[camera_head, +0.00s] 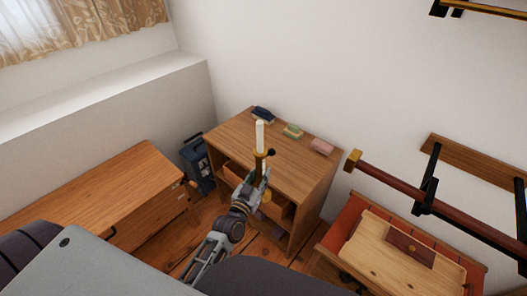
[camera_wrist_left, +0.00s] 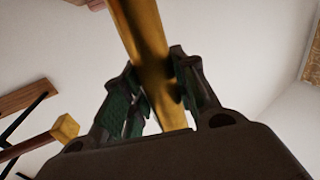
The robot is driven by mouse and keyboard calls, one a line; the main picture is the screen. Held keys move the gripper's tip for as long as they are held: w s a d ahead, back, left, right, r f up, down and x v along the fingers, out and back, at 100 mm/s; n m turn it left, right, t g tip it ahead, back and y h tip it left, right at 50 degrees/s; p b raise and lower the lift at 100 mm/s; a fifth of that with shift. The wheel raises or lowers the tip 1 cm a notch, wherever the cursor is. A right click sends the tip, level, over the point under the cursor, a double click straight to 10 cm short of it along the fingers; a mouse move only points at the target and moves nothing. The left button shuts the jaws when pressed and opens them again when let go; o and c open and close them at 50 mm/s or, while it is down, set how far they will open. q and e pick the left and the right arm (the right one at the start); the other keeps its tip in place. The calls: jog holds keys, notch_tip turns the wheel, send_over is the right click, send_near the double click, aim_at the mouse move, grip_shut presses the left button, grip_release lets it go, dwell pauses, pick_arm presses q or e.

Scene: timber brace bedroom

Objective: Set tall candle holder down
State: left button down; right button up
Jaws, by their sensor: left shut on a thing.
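The tall candle holder (camera_wrist_left: 147,45) is a brass-coloured stem. In the head view it carries a white candle (camera_head: 260,136) and looks upright. My left gripper (camera_head: 255,178) is shut on its stem, in front of and over the near edge of the wooden cabinet (camera_head: 232,137). In the left wrist view the fingers of my left gripper (camera_wrist_left: 160,100) close around the stem from both sides. My right gripper is not in view.
A dark blue item (camera_head: 262,115), a green and yellow item (camera_head: 293,131) and a pink item (camera_head: 322,147) lie along the cabinet's back edge. The middle of its top is mostly clear. A desk (camera_head: 90,205) stands left. A rail (camera_head: 395,188) juts out at right above a wooden-topped piece (camera_head: 370,245).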

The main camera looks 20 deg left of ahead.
pick_arm(q)
jog(key=w+r+m+h+b, duration=0.1)
jog(key=w+r+b, duration=0.2)
jog(key=w+b, duration=0.5)
jog(key=w+r+m+h+b, duration=0.1)
jog(key=w+r+h+b, duration=0.1)
jog(key=w+b, duration=0.5)
jog(key=shift+w+a+r+g+h+b, duration=0.3)
jog(key=shift+w+r, duration=0.55)
jog(key=shift+w, duration=1.9)
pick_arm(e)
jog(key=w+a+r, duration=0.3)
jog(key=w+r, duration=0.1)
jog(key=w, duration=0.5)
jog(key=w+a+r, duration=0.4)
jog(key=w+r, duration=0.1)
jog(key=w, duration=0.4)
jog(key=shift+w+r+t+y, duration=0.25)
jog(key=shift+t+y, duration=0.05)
pick_arm(q)
jog(key=shift+d, duration=0.15)
jog(key=shift+f, duration=0.1)
notch_tip(320, 180, down, 6)
jog(key=b, duration=0.1)
jog(key=shift+b, duration=0.3)
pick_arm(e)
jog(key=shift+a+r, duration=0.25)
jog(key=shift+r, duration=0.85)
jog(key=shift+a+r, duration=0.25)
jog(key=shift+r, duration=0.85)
